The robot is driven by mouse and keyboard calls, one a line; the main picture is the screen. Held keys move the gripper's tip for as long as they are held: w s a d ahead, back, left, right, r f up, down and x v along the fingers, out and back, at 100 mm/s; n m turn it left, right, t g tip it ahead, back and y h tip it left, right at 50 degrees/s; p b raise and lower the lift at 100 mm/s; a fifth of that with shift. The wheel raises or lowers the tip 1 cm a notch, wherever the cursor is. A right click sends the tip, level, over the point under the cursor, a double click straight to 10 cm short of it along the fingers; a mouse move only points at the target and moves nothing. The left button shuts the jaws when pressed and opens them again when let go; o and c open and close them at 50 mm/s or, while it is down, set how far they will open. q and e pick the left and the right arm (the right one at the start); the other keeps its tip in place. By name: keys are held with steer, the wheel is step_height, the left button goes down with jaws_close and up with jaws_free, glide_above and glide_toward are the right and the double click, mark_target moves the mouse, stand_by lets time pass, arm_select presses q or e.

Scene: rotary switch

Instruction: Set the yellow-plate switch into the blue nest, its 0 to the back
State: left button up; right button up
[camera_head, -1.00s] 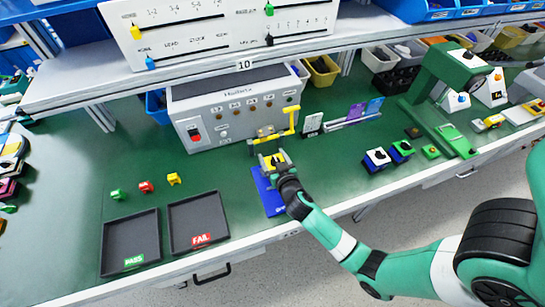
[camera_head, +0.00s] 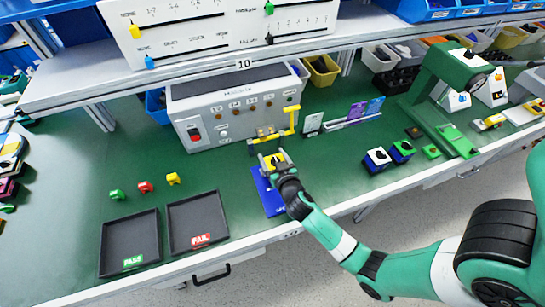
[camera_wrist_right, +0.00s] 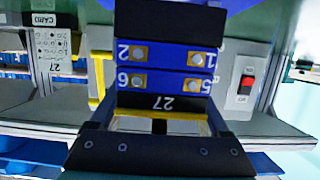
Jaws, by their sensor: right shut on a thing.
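My right gripper (camera_head: 276,166) is shut on the yellow-plate switch (camera_head: 273,157) at the back of the blue nest (camera_head: 270,199). In the right wrist view the switch (camera_wrist_right: 165,80) shows a blue and black body with screw terminals marked 1, 2, 5 and 6 and the label 27. The plate's yellow edge shows by the jaws (camera_wrist_right: 160,126). I cannot tell whether the switch touches the nest or hangs just above it. The 0 mark cannot be made out. My left gripper is not in view.
A yellow bracket (camera_head: 293,121) stands just behind, before the grey test box (camera_head: 225,112). Black PASS (camera_head: 131,215) and FAIL (camera_head: 196,212) trays lie to the left. A white-topped switch (camera_head: 378,158) stands to the right. Green mat between them is clear.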

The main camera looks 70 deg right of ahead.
steer(key=shift+f, duration=0.1)
stand_by(0.8)
steer(key=shift+f+b, duration=0.3)
steer(key=shift+b, duration=0.25)
steer(key=shift+f+b, duration=0.6)
steer(key=shift+b, duration=0.05)
steer(key=o, duration=1.4)
steer(key=shift+o, duration=0.2)
steer(key=shift+r, duration=0.1)
